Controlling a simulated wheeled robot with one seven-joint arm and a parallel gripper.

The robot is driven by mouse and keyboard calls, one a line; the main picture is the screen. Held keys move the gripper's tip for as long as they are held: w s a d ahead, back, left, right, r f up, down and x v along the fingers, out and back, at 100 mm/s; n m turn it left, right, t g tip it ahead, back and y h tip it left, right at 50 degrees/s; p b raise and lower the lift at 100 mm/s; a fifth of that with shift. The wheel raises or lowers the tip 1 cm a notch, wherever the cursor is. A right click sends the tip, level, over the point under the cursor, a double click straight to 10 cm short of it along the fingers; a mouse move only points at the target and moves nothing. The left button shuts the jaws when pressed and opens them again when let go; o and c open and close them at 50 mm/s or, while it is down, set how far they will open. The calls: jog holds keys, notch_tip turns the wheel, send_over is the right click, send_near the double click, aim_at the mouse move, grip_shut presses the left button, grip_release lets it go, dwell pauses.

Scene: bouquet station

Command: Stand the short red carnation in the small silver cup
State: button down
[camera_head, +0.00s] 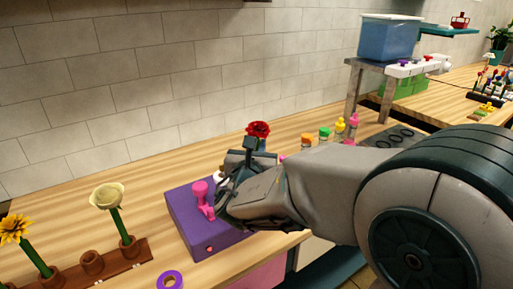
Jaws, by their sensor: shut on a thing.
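The red carnation (258,129) shows its bloom upright, just above and behind the dark fingers of my gripper (248,155). My gripper is shut on the carnation; its stem is mostly hidden by the fingers. The gripper is above the back right part of a purple box (183,222) on the wooden counter. I cannot make out the small silver cup; my gripper and arm hide the area behind them.
A pink object (203,198) stands on the box, close left of my gripper. A brown rack (92,263) with yellow and cream flowers is at left, near a purple ring (170,281). Colored bottles (324,135) stand behind my arm. A blue bin (389,40) is on a raised stand.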

jog(key=shift+f+b, duration=0.25)
jog(key=shift+b, duration=0.15)
dwell(0.5)
jog(key=c, duration=0.8)
grip_release()
jog(key=s+a, duration=0.1)
jog(key=s, duration=0.8)
jog(key=shift+a, duration=0.2)
dwell(0.5)
